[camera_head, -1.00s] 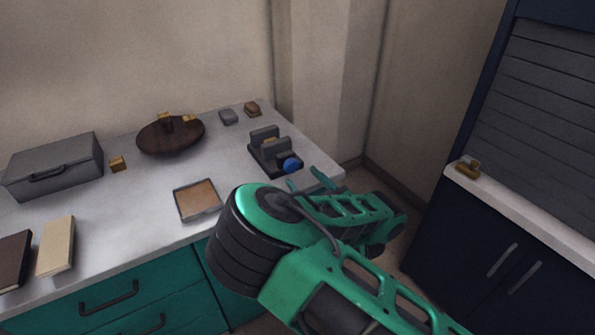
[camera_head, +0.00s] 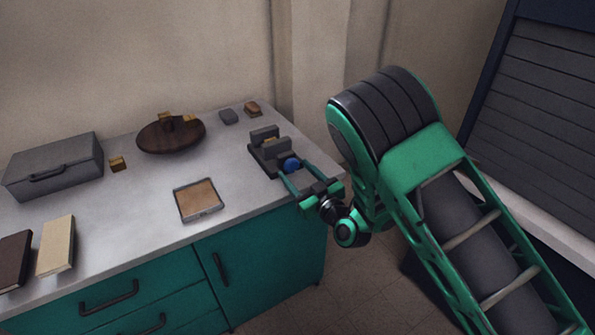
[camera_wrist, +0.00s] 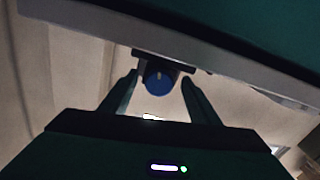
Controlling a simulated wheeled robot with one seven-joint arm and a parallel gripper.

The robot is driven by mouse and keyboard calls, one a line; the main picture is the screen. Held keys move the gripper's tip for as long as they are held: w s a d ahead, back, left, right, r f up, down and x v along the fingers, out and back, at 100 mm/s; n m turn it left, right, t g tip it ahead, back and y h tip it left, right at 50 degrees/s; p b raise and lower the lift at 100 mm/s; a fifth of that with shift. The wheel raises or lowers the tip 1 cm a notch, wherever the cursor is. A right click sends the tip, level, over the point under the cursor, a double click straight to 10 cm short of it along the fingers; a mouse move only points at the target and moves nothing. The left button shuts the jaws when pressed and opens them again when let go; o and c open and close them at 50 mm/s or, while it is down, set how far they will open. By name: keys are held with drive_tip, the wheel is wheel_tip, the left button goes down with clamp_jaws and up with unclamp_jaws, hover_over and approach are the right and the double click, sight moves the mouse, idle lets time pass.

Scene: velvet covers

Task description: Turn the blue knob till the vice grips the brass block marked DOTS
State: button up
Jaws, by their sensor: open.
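No marking can be read on the block. The blue knob (camera_head: 291,165) is on the vice's front end. My gripper (camera_head: 298,176) is open at the counter's edge, its fingers on either side of the knob. In the wrist view the knob (camera_wrist: 158,82) lies between the two spread fingertips (camera_wrist: 160,80), with a gap on each side. The block is not visible in the wrist view.
A shallow tray (camera_head: 217,211), a dark round board (camera_head: 150,140) with brass pieces, a brass block (camera_head: 117,164), a grey box (camera_head: 55,166) and books (camera_head: 57,245) are on the counter (camera_head: 130,225).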

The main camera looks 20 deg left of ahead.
drive_tip(key=shift+w+a+r, duration=0.2)
drive_tip(key=shift+a+r, duration=0.15)
drive_tip(key=c, duration=1.1)
drive_tip(key=shift+o, duration=0.2)
drive_tip(key=m, duration=0.5)
drive_tip(key=shift+w+m, duration=0.1)
drive_tip(key=shift+m, duration=0.3)
drive_tip(key=m, duration=0.5)
drive_tip(key=shift+r+m, duration=0.1)
drive_tip(key=shift+m, duration=0.3)
